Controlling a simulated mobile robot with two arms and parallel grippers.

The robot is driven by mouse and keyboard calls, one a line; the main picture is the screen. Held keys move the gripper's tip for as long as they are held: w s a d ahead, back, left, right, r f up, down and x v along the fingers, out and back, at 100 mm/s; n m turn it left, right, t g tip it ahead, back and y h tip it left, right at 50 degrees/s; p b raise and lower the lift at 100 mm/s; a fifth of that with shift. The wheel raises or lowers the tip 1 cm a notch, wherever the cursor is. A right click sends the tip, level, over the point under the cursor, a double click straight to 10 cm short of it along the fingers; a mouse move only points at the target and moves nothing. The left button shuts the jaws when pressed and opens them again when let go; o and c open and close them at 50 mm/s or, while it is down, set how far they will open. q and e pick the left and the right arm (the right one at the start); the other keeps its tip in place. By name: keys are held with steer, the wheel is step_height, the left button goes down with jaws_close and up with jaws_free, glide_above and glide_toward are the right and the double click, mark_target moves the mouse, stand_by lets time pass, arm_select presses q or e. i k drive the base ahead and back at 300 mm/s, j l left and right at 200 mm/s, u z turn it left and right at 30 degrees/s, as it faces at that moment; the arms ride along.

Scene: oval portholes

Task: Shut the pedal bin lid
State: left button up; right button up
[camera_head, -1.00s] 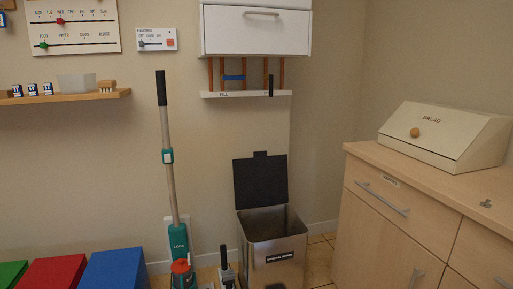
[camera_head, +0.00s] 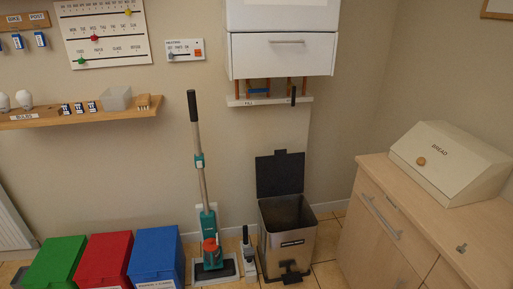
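The pedal bin (camera_head: 287,243) is a metal box with a dark label, standing on the tiled floor against the wall. Its black lid (camera_head: 280,175) is open, standing upright at the back of the bin. A black pedal (camera_head: 291,273) shows at its front foot. The inside of the bin is partly visible and dark. Neither of my grippers is in view.
A teal upright floor cleaner (camera_head: 209,232) and a small handheld one (camera_head: 247,252) stand left of the bin. Green, red and blue boxes (camera_head: 156,254) are further left. A wooden cabinet (camera_head: 378,225) with a bread box (camera_head: 451,163) is on the right.

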mark_target(281, 173)
steer(key=i+l+u, duration=0.15)
steer(key=u, duration=0.3)
steer(key=i+l+u, duration=0.2)
steer(key=u, duration=0.25)
steer(key=i+l+u, duration=0.1)
steer(key=l+u, duration=0.2)
steer(key=u, duration=0.15)
